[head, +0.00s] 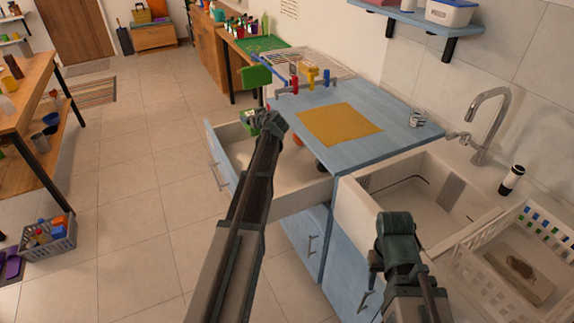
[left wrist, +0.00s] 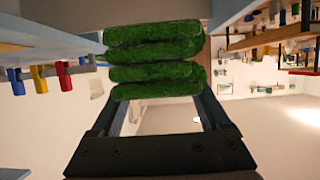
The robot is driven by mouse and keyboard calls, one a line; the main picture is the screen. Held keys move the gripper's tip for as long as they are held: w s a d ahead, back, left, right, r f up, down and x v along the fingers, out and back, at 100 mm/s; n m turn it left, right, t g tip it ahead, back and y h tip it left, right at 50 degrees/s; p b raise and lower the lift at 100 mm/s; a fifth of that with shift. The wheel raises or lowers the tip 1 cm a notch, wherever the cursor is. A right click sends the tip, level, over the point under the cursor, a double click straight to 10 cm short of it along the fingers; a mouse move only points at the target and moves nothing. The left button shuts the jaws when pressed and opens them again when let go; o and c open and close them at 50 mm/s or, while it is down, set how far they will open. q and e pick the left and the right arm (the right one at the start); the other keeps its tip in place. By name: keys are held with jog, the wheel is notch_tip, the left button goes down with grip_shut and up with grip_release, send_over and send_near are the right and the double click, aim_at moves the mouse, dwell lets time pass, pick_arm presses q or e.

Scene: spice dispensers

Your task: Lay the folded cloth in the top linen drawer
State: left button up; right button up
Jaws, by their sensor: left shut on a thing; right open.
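A green folded cloth (left wrist: 155,60) lies in several stacked layers between the fingers of my left gripper (left wrist: 155,100) in the left wrist view. In the head view my left gripper (head: 264,124) is over the open top drawer (head: 221,158), with some of the green cloth (head: 248,117) showing beside it. The drawer is pulled out from the blue cabinet, and its pale inside is partly hidden by my left arm. My right gripper (head: 378,264) is open in front of the sink, low at the right; its fingertips are hard to make out.
A yellow mat (head: 340,124) lies on the blue counter (head: 388,146). Coloured taps or clips (head: 310,76) stand at its back edge. The sink (head: 418,196) and a white basket (head: 520,260) are at the right.

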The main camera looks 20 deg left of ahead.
pick_arm(q)
jog(key=shift+f+b, duration=0.45)
jog(key=shift+f, duration=0.35)
notch_tip(320, 180, down, 4)
jog(key=b, duration=0.4)
jog(key=shift+f, duration=0.15)
notch_tip(320, 180, down, 6)
jog(key=b, duration=0.6)
jog(key=shift+b, duration=0.3)
jog(key=shift+f, duration=0.25)
notch_tip(320, 180, down, 3)
jog(key=b, duration=0.3)
jog(key=shift+f+b, duration=0.2)
jog(key=shift+b, duration=0.15)
jog(key=shift+f+b, duration=0.65)
